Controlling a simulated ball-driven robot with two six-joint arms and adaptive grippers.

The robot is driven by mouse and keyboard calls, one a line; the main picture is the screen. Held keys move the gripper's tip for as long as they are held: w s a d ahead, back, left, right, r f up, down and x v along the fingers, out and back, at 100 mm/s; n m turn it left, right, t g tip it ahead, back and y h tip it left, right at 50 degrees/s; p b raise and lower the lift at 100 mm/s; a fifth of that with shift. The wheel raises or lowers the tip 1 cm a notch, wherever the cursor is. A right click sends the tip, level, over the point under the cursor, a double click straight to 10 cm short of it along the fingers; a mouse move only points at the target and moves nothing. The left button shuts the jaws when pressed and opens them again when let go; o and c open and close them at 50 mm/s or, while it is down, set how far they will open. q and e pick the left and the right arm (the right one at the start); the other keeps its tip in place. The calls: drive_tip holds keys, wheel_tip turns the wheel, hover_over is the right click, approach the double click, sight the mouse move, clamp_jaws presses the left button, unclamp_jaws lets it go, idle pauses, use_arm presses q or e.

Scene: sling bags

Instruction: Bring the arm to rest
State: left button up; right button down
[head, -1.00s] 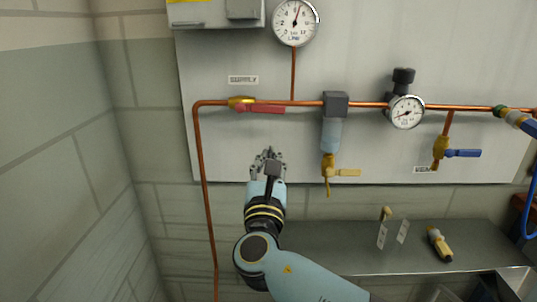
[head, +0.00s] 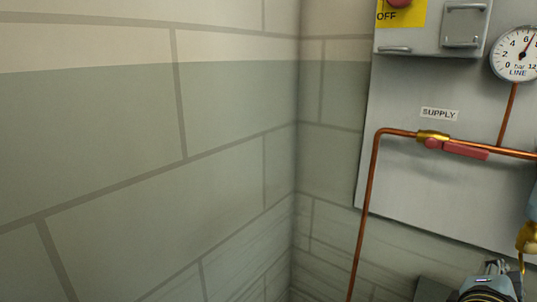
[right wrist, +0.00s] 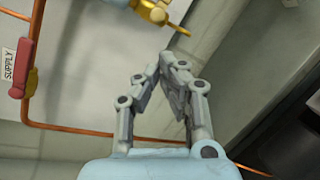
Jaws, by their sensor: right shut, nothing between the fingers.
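My right gripper (head: 497,268) shows only in part at the lower right corner of the head view, below the copper pipe and in front of the wall. In the right wrist view its fingers (right wrist: 163,68) are shut with nothing between them. The brass and glass filter body with its yellow drain handle (right wrist: 155,12) is beyond the fingertips, apart from them. My left gripper is in neither current view.
The supply valve's red handle (head: 465,150) lies along the copper pipe (head: 367,200) on the grey panel (head: 420,200). A line gauge (head: 517,54) and grey box (head: 425,35) are above. A bare block wall (head: 150,150) fills the left.

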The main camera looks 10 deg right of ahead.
drive_tip(key=s+a+f+m+g+y, duration=0.2)
drive_tip(key=s+a+f+m+y, duration=0.1)
drive_tip(key=s+a+m+y, duration=0.35)
drive_tip(key=s+a+f+m+g+y, duration=0.1)
drive_tip(key=s+a+f+m+y, duration=0.2)
drive_tip(key=a+m+y, duration=0.35)
wheel_tip(320, 180, down, 31)
drive_tip(key=s+n+g+b, duration=0.1)
drive_tip(key=s+b, duration=0.1)
drive_tip(key=b, duration=0.3)
drive_tip(key=s+d+f+g+b, duration=0.1)
drive_tip(key=s+f+b, duration=0.2)
drive_tip(key=s+f, duration=1.5)
drive_tip(key=shift+f+g, duration=0.3)
drive_tip(key=shift+f, duration=0.15)
